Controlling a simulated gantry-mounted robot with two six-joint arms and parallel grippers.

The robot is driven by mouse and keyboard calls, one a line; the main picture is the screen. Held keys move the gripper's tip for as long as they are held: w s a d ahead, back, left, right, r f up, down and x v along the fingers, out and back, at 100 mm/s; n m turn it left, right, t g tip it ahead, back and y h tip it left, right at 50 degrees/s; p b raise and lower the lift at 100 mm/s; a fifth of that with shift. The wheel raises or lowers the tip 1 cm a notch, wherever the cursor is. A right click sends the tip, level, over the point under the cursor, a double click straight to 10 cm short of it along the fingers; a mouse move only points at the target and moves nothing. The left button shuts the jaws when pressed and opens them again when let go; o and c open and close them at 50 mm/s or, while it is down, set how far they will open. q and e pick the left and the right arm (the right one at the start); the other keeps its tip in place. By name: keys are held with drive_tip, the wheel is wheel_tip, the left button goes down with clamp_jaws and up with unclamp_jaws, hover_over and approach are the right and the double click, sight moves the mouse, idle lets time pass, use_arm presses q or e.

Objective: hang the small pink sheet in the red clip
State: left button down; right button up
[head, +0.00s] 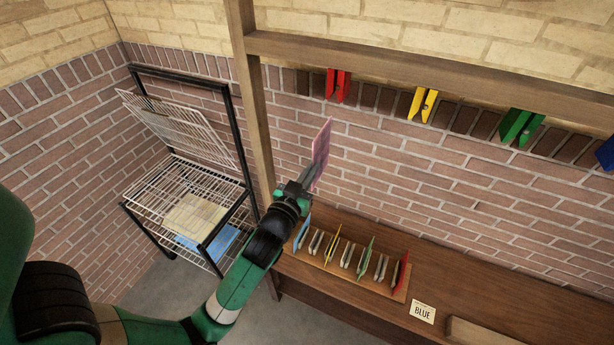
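The small pink sheet (321,150) is held upright by my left gripper (306,184), which is shut on its lower edge. The sheet is seen nearly edge-on, in front of the brick wall. The red clip (338,85) hangs from the wooden beam, above and slightly right of the sheet, with a visible gap between them. Whether the clip's jaws are open is hard to tell. My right gripper is not in view.
A yellow clip (422,104), a green clip (521,126) and a blue clip (606,153) hang further right on the beam (430,68). A rack of coloured sheets (345,262) and a "BLUE" card (422,312) are on the bench below. A wire drying rack (180,185) stands left of a wooden post (250,110).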

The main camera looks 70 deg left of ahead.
sight(326, 125)
use_arm(q)
drive_tip(key=x, duration=0.3)
drive_tip(key=b+x, duration=0.1)
drive_tip(key=x, duration=0.5)
drive_tip(key=shift+r, duration=0.25)
drive_tip(key=shift+r+p, duration=0.55)
drive_tip(key=shift+r, duration=0.3)
drive_tip(key=shift+d+r+p, duration=0.1)
drive_tip(key=shift+r+p, duration=0.5)
drive_tip(key=shift+r, duration=0.05)
drive_tip(key=shift+r+p, duration=1.9)
drive_tip(key=shift+r, duration=0.35)
drive_tip(key=c, duration=0.8)
unclamp_jaws()
drive_tip(key=shift+o, duration=0.2)
drive_tip(key=shift+s, duration=0.1)
